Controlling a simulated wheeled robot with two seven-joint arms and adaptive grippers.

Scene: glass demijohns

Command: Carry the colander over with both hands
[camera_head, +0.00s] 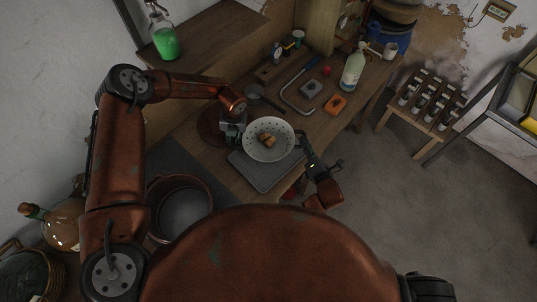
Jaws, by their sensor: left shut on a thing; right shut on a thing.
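A white perforated colander (269,151) is in the middle of the head view, with a small brown object (267,140) lying in it. My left gripper (238,128) is at its left rim and is shut on it. My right gripper (304,147) is at its right rim and is shut on it. The colander looks roughly level above a grey tray (251,172). I cannot tell whether its base touches the tray. The finger contact is too small to see clearly.
A large pot (181,207) stands at left front. A rack of bottles (431,98) stands right.

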